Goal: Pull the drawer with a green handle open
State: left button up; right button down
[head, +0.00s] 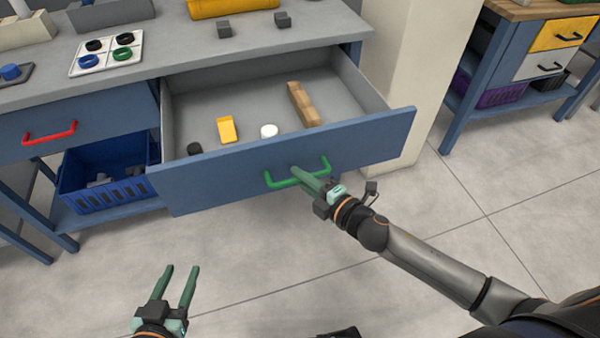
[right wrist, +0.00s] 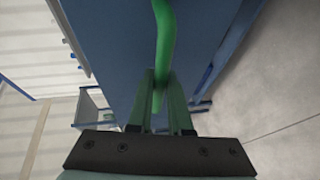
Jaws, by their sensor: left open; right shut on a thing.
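The blue drawer (head: 230,178) with the green handle (head: 322,166) is pulled well out of the workbench, and its grey inside shows. My right gripper (head: 300,174) is shut on the green handle. In the right wrist view the green handle (right wrist: 164,40) runs down between the fingers of my right gripper (right wrist: 160,98). The drawer's blue front (right wrist: 115,60) fills the middle of that view. My left gripper (head: 182,270) is open and empty, low over the floor, apart from the drawer.
The drawer holds a yellow block (head: 227,130), a white round piece (head: 269,131), a black piece (head: 194,149) and a wooden block (head: 303,104). A closed drawer with a red handle (head: 50,133) is at left, above a blue crate (head: 75,190). A pale pillar (head: 415,70) stands right of the bench.

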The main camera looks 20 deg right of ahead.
jog(key=c, duration=0.8)
grip_release()
jog(key=shift+c, duration=0.2)
pick_arm(q)
jog(key=s+f, duration=0.1)
jog(key=f+g, duration=0.1)
jog(key=s+f+g, duration=0.1)
jog(key=f, duration=0.1)
jog(key=shift+s+d+f+p, duration=0.1)
jog(key=shift+s+p, duration=0.25)
jog(key=shift+p, duration=0.05)
pick_arm(e)
jog(key=v, duration=1.2)
jog(key=shift+s, duration=0.25)
jog(key=shift+r, duration=0.1)
